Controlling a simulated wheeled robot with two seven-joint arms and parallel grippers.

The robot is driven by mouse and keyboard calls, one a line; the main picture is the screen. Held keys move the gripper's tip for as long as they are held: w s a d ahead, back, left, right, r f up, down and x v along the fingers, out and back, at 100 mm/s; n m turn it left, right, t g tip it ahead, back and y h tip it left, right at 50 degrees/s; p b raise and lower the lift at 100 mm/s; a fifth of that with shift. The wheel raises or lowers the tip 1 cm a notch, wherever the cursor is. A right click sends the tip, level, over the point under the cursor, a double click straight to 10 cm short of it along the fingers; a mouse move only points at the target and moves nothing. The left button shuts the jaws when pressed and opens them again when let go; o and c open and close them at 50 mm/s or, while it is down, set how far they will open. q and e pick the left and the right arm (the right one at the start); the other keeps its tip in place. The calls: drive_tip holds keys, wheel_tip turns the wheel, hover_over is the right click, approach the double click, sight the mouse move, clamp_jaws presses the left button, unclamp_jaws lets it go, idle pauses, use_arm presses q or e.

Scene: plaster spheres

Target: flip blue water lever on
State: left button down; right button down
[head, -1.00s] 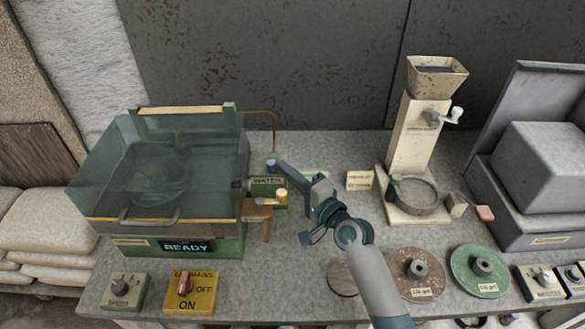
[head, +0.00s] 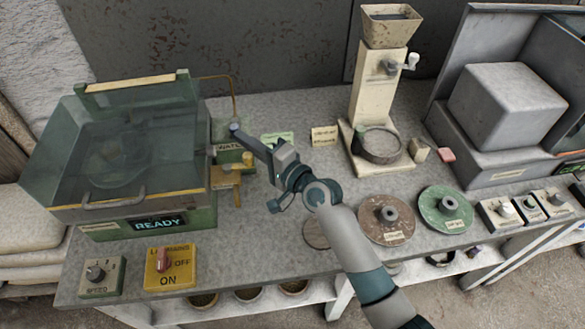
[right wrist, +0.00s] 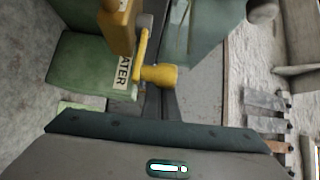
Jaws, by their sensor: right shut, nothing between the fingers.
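The blue lever's knob (head: 235,127) shows in the head view just above the WATER sign (head: 230,147), beside the glass-sided machine. My right gripper (head: 243,134) is shut and empty, with its fingertips at or right beside the blue knob; I cannot tell whether they touch. A yellow-knobbed lever (head: 247,158) stands just below it. In the right wrist view, the yellow knob (right wrist: 158,75) overlaps my shut fingers (right wrist: 160,106), and the blue knob is not seen there. The left gripper is out of view.
The green machine with a READY display (head: 158,224) stands at left. A yellow mains switch box (head: 171,267) sits in front. A cream grinder (head: 376,90) and round discs (head: 386,220) lie to the right. The bench between is mostly clear.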

drive_tip(key=w+b+v, duration=0.1)
drive_tip(key=b+v, duration=0.3)
drive_tip(key=v, duration=1.2)
drive_tip(key=shift+s+d, duration=0.25)
drive_tip(key=shift+d, duration=0.35)
drive_tip(key=shift+f, duration=0.1)
